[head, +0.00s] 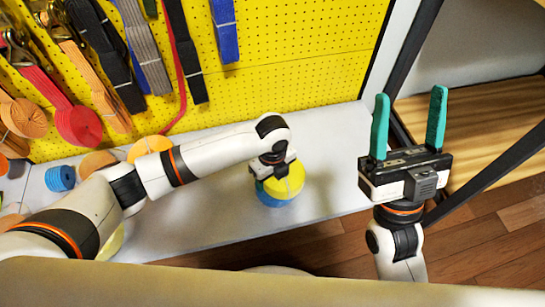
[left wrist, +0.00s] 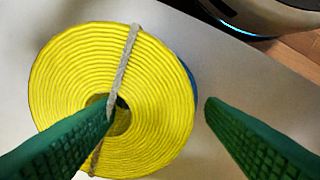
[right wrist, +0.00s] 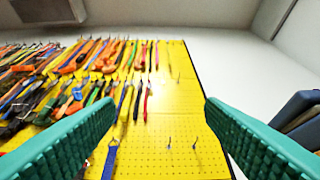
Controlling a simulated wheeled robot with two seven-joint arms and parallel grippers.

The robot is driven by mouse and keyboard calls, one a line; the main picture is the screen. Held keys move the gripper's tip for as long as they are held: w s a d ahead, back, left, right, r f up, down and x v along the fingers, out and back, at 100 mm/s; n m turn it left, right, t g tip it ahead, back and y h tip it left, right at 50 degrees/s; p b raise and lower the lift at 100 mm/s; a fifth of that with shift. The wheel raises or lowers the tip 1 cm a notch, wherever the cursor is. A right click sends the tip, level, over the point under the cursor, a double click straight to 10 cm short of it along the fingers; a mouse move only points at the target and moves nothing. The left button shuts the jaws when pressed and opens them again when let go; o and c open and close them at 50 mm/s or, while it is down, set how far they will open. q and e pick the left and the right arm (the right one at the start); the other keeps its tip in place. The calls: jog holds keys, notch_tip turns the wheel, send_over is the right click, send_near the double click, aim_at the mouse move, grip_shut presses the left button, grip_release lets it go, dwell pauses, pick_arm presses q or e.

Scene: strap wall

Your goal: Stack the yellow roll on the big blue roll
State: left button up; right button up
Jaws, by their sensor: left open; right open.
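The yellow roll (head: 293,179), tied with a grey band, lies flat on top of the big blue roll (head: 276,201) on the grey shelf. In the left wrist view the yellow roll (left wrist: 150,75) fills the left half, and a sliver of the blue roll (left wrist: 190,78) shows past its right edge. My left gripper (left wrist: 158,106) is open above them. One finger overlaps the yellow roll's centre hole in that view and the other is right of the roll; contact cannot be told. My right gripper (head: 410,95) is open and empty, raised at the right.
The yellow pegboard (head: 290,50) with hanging straps stands behind the shelf (head: 335,150). A smaller blue roll (head: 60,178) and orange rolls (head: 150,147) are on the shelf's left part. A dark frame (head: 405,65) stands at the right. The shelf right of the stack is clear.

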pick_arm(q)
notch_tip(320, 180, up, 5)
jog(key=shift+p, duration=0.9)
jog(key=s+d+r+n+t+h+p, duration=0.25)
jog(key=d+r+n+t+h, duration=0.25)
jog(key=d+r+n+h, duration=0.45)
jog(key=s+a+r+n+t+y, duration=0.1)
jog(key=a+r+n+t+y, duration=0.1)
jog(key=a+r+n+t, duration=0.4)
jog(key=s+a+r+n+t+y, duration=0.1)
jog(key=a+r+n+t+y, duration=0.2)
jog(key=a+r+n+t, duration=0.4)
jog(key=a+n, duration=0.2)
jog(key=a, duration=0.6)
jog(key=shift+r+n+b, duration=0.25)
jog(key=shift+n+b, duration=0.1)
pick_arm(e)
jog(key=w+f+g+h, duration=0.3)
jog(key=w+f+g, duration=0.4)
jog(key=f+g, duration=0.3)
jog(key=shift+w+f+h, duration=0.2)
jog(key=shift+f+h, duration=0.1)
jog(key=shift+f, duration=0.45)
